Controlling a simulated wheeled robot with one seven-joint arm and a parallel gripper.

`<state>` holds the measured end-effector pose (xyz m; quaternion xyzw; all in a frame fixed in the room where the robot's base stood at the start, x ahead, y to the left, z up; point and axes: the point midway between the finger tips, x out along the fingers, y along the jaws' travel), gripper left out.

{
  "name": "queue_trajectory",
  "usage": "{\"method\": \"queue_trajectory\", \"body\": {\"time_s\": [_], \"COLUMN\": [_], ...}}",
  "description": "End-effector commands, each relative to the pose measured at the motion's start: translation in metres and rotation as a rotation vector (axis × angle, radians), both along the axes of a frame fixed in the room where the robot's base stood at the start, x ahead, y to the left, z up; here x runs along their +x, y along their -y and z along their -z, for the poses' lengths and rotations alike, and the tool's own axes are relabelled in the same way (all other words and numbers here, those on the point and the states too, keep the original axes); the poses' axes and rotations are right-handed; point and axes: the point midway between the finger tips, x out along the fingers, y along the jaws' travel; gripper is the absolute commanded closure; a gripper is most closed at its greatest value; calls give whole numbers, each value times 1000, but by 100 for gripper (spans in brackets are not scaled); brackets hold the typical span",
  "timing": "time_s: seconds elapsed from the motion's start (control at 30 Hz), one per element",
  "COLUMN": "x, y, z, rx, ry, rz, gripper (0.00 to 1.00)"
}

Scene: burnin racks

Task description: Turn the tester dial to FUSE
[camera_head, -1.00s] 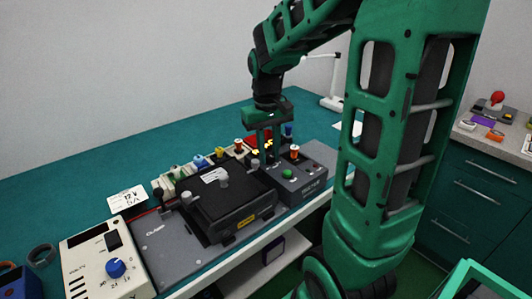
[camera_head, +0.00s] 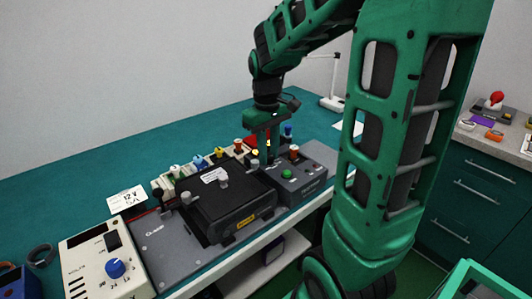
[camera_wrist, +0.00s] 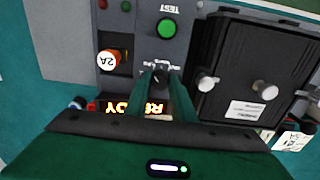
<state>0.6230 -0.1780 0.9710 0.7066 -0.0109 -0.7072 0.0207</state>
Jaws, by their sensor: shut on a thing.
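The tester (camera_head: 313,178) is a dark grey box at the right end of the row on the bench. It has a green TEST button (camera_wrist: 167,28) and a round fuse cap marked 2A (camera_wrist: 107,61). The small tester dial (camera_wrist: 161,70) sits between the button and the lit READY display (camera_wrist: 130,107) in the wrist view. My gripper (camera_head: 267,160) points down over the tester; in the wrist view its fingers (camera_wrist: 163,82) are shut on the dial. The fingers hide most of the dial, and its marks are too small to read.
A black lidded unit (camera_head: 225,203) stands close beside the tester. A cream power supply (camera_head: 105,262) with a blue knob is at the front left. Several coloured fuses (camera_head: 198,162) stand in a row behind. The teal bench behind is mostly clear.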

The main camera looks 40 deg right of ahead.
Motion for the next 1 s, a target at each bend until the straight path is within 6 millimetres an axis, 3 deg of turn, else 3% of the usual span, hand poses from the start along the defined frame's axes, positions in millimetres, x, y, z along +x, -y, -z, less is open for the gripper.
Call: {"method": "queue_trajectory", "body": {"time_s": [0.07, 0.1, 0.17, 0.57, 1.0], "x": [4, 4, 3, 1, 3], "y": [1, 1, 1, 0, -3], "z": [-2, -2, -2, -9, -84], "rx": [-3, -3, -3, -2, -2], "ry": [12, 11, 9, 5, 7], "rz": [-2, -1, 0, 1, 0], "gripper": [100, 68, 59, 59, 59]}}
